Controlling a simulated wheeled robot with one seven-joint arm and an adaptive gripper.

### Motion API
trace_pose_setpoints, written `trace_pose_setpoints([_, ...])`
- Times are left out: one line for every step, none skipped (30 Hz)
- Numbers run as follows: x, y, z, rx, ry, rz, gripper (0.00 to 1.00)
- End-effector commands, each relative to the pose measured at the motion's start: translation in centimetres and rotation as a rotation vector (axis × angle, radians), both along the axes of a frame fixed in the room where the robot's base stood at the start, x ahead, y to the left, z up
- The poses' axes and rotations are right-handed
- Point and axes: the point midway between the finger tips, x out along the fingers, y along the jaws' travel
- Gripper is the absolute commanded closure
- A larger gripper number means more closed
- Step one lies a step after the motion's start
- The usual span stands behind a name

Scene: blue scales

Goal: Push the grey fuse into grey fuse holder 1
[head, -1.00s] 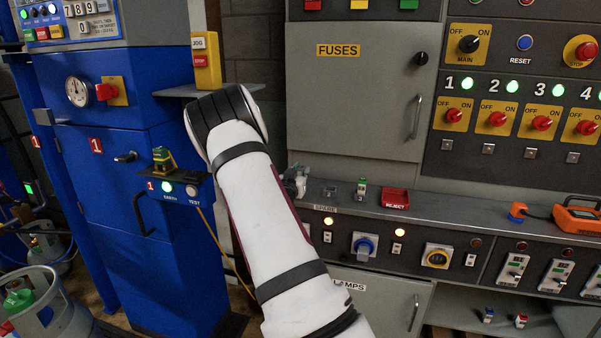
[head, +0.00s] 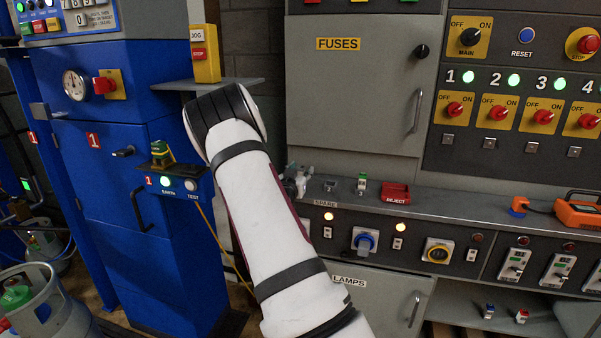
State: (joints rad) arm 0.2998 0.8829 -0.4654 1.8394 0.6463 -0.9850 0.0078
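My gripper (head: 299,181) shows only in part at the left end of the grey ledge, behind my white forearm. Its fingertips are too small and covered to tell whether it is open or shut. I cannot make out the grey fuse. Grey fuse holder 1 is not visible; the spot left of the second holder is covered by my gripper and arm. The second holder (head: 330,186) is a small grey block just right of my gripper, apart from it. A white and green fuse (head: 362,181) stands upright in the third holder.
A red reject tray (head: 395,194) lies right of the holders. The grey fuses cabinet (head: 355,100) rises behind the ledge (head: 455,207). A blue cabinet (head: 110,200) with an earth/test box (head: 178,184) stands left of my arm. An orange meter (head: 578,214) lies far right.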

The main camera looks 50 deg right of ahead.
Motion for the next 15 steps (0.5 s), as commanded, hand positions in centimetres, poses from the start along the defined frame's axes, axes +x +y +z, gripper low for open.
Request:
trace_pose_setpoints([0.0,0.0,0.0,0.0,0.0,0.0,0.58])
trace_pose_setpoints([0.0,0.0,0.0,0.0,0.0,0.0,0.58])
trace_pose_setpoints([0.0,0.0,0.0,0.0,0.0,0.0,0.58])
trace_pose_setpoints([0.0,0.0,0.0,0.0,0.0,0.0,0.58])
trace_pose_setpoints([0.0,0.1,0.0,0.001,0.0,0.0,0.58])
trace_pose_setpoints([0.0,0.2,0.0,0.001,0.0,0.0,0.58])
trace_pose_setpoints([-0.1,0.3,0.0,0.001,0.0,0.001,0.58])
trace_pose_setpoints([-0.1,0.5,0.0,0.001,0.0,0.001,0.58])
trace_pose_setpoints([-0.3,0.9,0.0,0.001,0.0,0.001,0.58])
trace_pose_setpoints([-0.4,1.2,0.0,0.002,0.001,0.001,0.58])
trace_pose_setpoints([-0.6,1.6,0.0,0.001,0.0,0.002,0.58])
trace_pose_setpoints([-0.8,2.3,0.0,0.002,0.001,0.003,0.58])
trace_pose_setpoints([-1.0,2.8,0.0,0.001,0.002,0.003,0.58])
trace_pose_setpoints([-1.3,3.4,0.0,0.001,0.002,0.002,0.58])
trace_pose_setpoints([-1.6,4.2,0.0,0.002,0.001,0.003,0.58])
